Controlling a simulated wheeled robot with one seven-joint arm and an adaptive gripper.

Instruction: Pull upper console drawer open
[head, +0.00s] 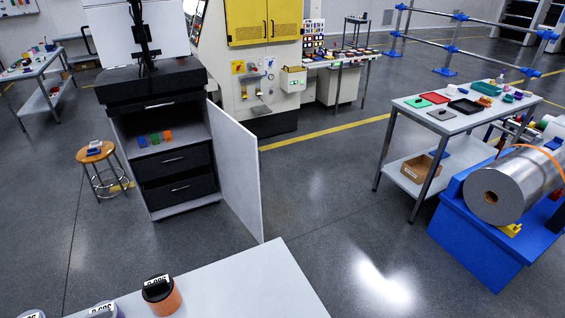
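A dark console (118,150) stands at the left with a monitor on top. Just under its top, a dark front (155,102) carries a pale handle. Below is an open shelf space, then two stacked dark drawers, an upper drawer (172,160) and a lower drawer (180,188), each with a pale bar handle. The two drawers look shut. A light door panel (236,170) stands swung open on the console's right side. My gripper is not in view.
Blue, green and orange items (154,138) sit on the console's shelf. A round wooden stool (95,152) stands left of it. A light table (230,290) with orange and white containers fills the near foreground. A workbench (440,118) and blue roll stand (480,235) are right; the middle floor is clear.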

